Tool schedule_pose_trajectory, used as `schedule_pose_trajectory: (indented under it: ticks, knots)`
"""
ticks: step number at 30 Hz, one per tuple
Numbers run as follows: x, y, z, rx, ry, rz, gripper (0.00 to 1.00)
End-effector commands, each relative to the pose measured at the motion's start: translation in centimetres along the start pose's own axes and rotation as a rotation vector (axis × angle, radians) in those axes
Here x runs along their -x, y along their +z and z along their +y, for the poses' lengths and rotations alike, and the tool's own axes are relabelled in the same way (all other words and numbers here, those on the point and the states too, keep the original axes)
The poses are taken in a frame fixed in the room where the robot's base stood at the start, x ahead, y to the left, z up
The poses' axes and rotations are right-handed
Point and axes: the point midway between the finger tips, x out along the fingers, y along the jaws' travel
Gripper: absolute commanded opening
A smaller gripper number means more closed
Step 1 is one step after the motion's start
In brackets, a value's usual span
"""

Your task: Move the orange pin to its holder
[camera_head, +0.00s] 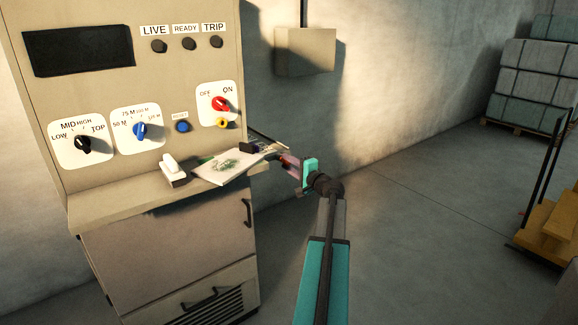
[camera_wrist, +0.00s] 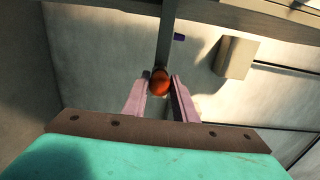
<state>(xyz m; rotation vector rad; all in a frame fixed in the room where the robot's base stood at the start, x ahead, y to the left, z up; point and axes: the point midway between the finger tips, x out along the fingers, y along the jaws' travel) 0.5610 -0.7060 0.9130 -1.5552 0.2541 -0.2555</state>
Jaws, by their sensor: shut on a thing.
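The orange pin (camera_wrist: 159,82) shows in the wrist view as a rounded orange end between my two pink fingers. My gripper (camera_wrist: 160,84) is shut on it. In the head view my gripper (camera_head: 287,161) is just off the right end of the cabinet's ledge, close to the small dark items there, and the pin is too small to make out. I cannot tell for sure which thing is the pin's holder. A yellow ring (camera_head: 223,123) sits below the red OFF/ON knob (camera_head: 220,104) on the panel.
The beige cabinet's ledge (camera_head: 120,205) carries a white-and-brown brush-like item (camera_head: 173,171), a sheet with a green picture (camera_head: 225,166) and a dark block (camera_head: 251,147). A wall box (camera_head: 306,52) hangs behind.

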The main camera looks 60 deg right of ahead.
Motion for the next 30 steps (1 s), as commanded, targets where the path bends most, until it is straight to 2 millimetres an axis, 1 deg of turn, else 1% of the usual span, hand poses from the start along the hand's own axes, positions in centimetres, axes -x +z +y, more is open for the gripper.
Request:
schedule_pose_trajectory:
  ticks: [13,14,15,17,18,30]
  knots:
    - [-0.36,0.02,0.0,0.0,0.0,0.0,0.0]
    - [-0.37,0.01,0.0,0.0,0.0,0.0,0.27]
    - [-0.37,0.02,0.0,0.0,0.0,0.0,0.34]
    - [-0.35,0.01,0.0,0.0,0.0,0.0,0.44]
    - [-0.35,0.01,0.0,0.0,0.0,0.0,0.47]
    - [0.01,0.0,0.02,0.001,0.0,0.001,0.47]
